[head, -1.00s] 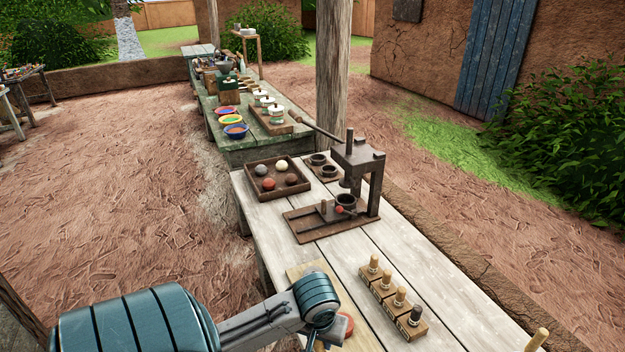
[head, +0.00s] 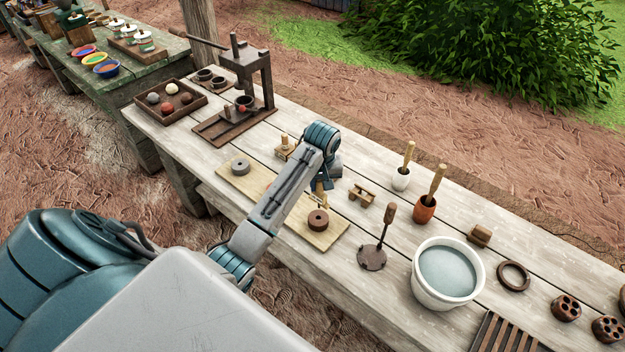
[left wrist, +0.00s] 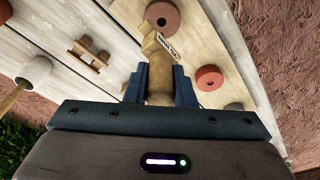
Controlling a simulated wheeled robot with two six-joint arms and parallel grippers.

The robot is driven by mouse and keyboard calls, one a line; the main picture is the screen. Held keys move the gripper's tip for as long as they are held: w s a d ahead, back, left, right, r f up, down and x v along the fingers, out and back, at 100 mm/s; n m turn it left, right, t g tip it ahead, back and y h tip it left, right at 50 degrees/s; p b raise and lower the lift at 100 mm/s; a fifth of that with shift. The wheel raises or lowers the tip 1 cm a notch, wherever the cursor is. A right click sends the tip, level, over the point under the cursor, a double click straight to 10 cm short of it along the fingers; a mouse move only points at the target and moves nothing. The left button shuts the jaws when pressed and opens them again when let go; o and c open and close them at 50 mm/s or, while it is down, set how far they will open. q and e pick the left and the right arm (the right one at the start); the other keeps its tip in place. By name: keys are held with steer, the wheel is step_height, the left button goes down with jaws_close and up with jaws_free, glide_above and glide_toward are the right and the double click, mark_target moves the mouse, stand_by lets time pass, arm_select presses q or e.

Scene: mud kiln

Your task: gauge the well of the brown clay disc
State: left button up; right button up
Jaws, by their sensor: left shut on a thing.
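The brown clay disc (head: 318,220) lies on a pale board at the near edge of the bench; its centre well shows dark. It also shows at the top of the left wrist view (left wrist: 160,14). My left gripper (head: 322,186) is just behind and above the disc in the head view, shut on a wooden gauge (left wrist: 163,46) with a small label. A grey disc (head: 240,166) lies at the board's left end. A red disc (left wrist: 209,78) shows in the wrist view. My right gripper is out of view.
A small notched wooden stand (head: 361,195), a round-based tool (head: 373,257) and a white water bucket (head: 447,273) stand to the right. A press (head: 244,75) stands at the back left.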

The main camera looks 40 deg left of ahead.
mark_target(319, 199)
arm_select(q)
step_height(319, 199, down, 3)
steer(key=shift+w+a+r, duration=0.1)
steer(key=shift+w, duration=0.05)
steer(key=shift+f, duration=1.2)
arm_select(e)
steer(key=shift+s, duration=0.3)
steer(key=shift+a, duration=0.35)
arm_select(q)
steer(key=shift+f, duration=0.3)
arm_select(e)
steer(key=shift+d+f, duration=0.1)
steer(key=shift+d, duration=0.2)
arm_select(q)
steer(key=shift+f, duration=0.55)
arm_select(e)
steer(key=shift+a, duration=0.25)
